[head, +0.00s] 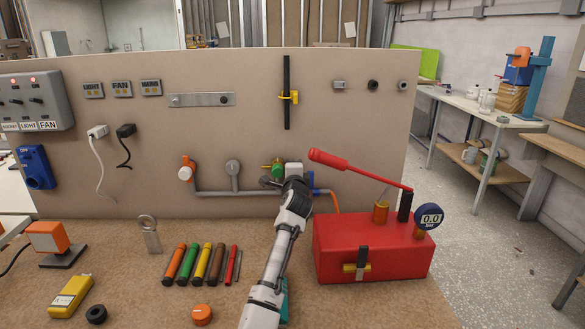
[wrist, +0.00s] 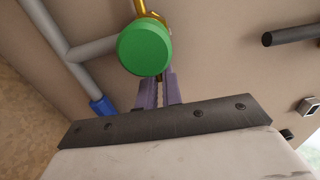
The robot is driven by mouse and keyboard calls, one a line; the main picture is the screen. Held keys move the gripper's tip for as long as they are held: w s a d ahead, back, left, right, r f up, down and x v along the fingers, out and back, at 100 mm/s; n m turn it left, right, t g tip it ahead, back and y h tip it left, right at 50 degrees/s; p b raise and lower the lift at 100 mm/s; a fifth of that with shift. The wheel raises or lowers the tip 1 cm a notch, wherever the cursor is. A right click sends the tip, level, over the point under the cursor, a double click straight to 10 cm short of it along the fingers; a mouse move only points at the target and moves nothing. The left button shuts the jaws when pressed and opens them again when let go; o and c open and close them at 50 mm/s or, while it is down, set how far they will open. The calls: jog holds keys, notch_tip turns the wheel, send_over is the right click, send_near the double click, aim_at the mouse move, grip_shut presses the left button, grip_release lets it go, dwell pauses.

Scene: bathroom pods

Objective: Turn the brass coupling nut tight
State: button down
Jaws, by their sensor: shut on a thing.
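The brass coupling nut is not clearly visible as a separate part. Brass fitting parts (head: 265,168) show beside the green cap (head: 277,171) on the back panel, at the grey pipe. In the wrist view, the green cap (wrist: 145,48) is round and large, with brass (wrist: 139,7) showing above it. My gripper (head: 276,181) is at this fitting, in front of the panel. In the wrist view, its two purple fingers (wrist: 157,90) are close together and run up behind the green cap. The cap hides the fingertips and the point of contact.
A red pump (head: 372,247) with a long red handle (head: 345,165) stands right of my arm. An orange hose (head: 334,200) runs near it. Several coloured sticks (head: 200,265) lie left of my arm. A grey pipe (head: 232,191) runs along the panel, with a blue section (wrist: 100,106) below the fitting.

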dwell(0.4)
jog(key=c, duration=1.6)
grip_release()
jog(key=shift+o, duration=0.2)
jog(key=s+b, duration=0.4)
jog(key=s, duration=0.9)
jog(key=shift+s, duration=0.4)
